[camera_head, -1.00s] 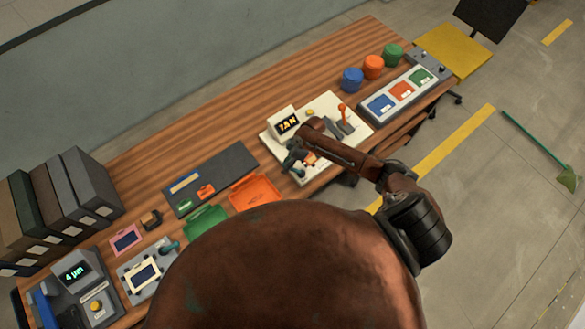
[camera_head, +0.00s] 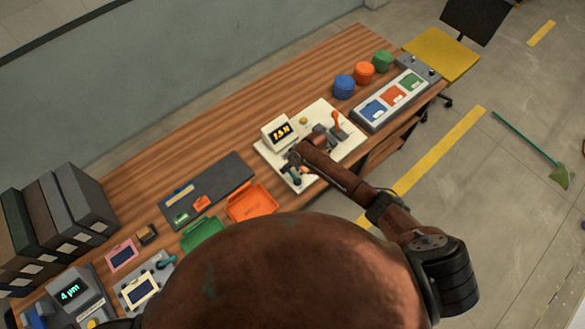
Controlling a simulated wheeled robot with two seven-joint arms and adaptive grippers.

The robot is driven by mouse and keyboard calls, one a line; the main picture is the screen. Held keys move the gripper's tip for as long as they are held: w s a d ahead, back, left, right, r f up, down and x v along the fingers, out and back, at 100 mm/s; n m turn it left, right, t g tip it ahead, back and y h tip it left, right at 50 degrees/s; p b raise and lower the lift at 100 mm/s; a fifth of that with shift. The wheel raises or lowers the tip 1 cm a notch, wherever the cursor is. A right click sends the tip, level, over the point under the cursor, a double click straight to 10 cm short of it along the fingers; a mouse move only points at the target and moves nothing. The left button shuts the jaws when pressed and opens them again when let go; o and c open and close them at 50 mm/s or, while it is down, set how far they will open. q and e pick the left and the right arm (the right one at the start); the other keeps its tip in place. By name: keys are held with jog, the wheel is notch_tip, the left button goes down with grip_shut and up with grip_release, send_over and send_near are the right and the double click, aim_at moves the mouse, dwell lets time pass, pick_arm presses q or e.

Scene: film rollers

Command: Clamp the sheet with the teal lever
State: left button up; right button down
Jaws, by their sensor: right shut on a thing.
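The white press unit (camera_head: 267,150) sits on the bench's front right half, with a small display (camera_head: 281,132) that appears to read 15 N. My right gripper (camera_head: 295,161) is over its left front part, shut on a teal lever (camera_head: 296,179), of which only a small part shows. An orange lever (camera_head: 336,121) stands upright at the unit's right side. The sheet cannot be made out under my gripper and forearm. My left gripper is not in view.
A grey fixture (camera_head: 131,299) with another teal handle (camera_head: 165,263) and a cream-framed piece (camera_head: 140,289) stands at front left. Orange (camera_head: 251,203) and green (camera_head: 203,235) trays lie between. A swatch panel (camera_head: 363,123) is right of the press. Bare wood lies behind.

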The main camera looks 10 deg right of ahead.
jog(key=shift+w+r, duration=0.1)
jog(key=shift+w, duration=0.05)
jog(key=c, duration=1.7)
grip_release()
jog(key=shift+c, duration=0.2)
jog(key=v, duration=1.2)
